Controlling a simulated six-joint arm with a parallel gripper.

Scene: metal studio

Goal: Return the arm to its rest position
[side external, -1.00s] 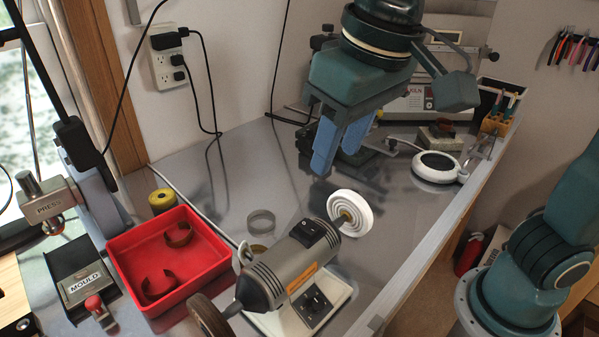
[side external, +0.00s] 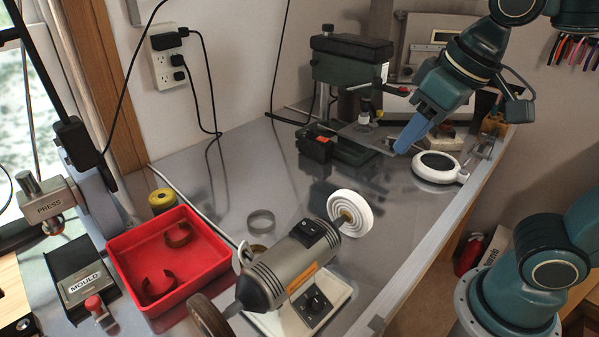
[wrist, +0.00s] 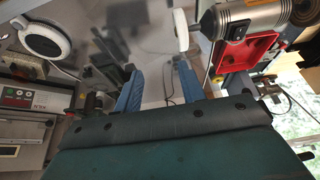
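My gripper (side external: 408,140) is in the air at the upper right of the side external view, over the back right of the metal bench, left of the white round device (side external: 437,167). Its blue fingers overlap one another in that view.
A polishing motor (side external: 300,258) with a white wheel (side external: 349,213) stands at the front middle. A red tray (side external: 202,268) holds two curved brown pieces. A green drill press (side external: 345,72) stands behind, left of my gripper. The bench centre (side external: 300,185) is mostly bare.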

